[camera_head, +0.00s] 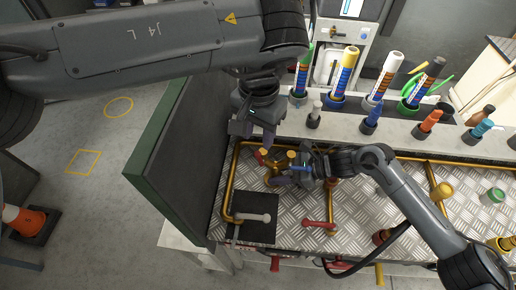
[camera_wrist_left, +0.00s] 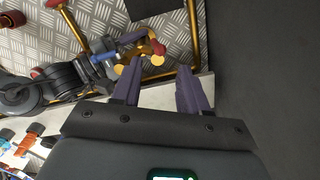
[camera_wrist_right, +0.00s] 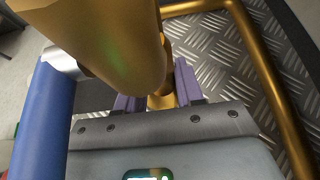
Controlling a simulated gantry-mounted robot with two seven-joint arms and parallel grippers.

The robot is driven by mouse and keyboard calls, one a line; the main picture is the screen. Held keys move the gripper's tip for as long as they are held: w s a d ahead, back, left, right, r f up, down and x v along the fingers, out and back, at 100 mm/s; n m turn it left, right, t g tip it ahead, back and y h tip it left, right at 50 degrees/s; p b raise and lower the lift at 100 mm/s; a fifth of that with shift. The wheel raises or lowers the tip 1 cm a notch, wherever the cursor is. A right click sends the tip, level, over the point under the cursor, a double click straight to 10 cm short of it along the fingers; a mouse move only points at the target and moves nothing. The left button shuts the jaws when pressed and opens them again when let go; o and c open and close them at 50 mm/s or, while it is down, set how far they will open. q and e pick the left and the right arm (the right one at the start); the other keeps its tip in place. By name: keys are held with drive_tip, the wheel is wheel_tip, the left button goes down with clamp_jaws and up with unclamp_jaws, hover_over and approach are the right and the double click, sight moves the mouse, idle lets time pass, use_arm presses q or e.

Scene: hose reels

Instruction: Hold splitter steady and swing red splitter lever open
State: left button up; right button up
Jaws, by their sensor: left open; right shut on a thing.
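The brass splitter (camera_head: 268,172) stands at the left of the metal tread-plate worktop. Its red lever (camera_head: 258,158) is on its left side and its blue lever (camera_head: 299,168) on its right. My right gripper (camera_head: 280,180) is shut on the splitter low down; in the right wrist view the brass body (camera_wrist_right: 105,40) fills the upper left, with the blue lever (camera_wrist_right: 42,115) beside it. My left gripper (camera_head: 254,140) is open and empty, above and behind the splitter. In the left wrist view the red lever (camera_wrist_left: 157,46) lies beyond the fingertips, apart from them.
Brass pipes (camera_head: 228,185) frame the plate around the splitter. A black square with a grey handle (camera_head: 252,217) and a red handle (camera_head: 319,224) lie nearer the front. Nozzles (camera_head: 345,75) stand along the back shelf. A dark green-edged panel (camera_head: 165,130) closes the left side.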

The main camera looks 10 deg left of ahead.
sight(258, 153)
use_arm(q)
wheel_tip(258, 153, down, 7)
drive_tip(key=shift+r, duration=0.2)
idle(0.3)
clamp_jaws()
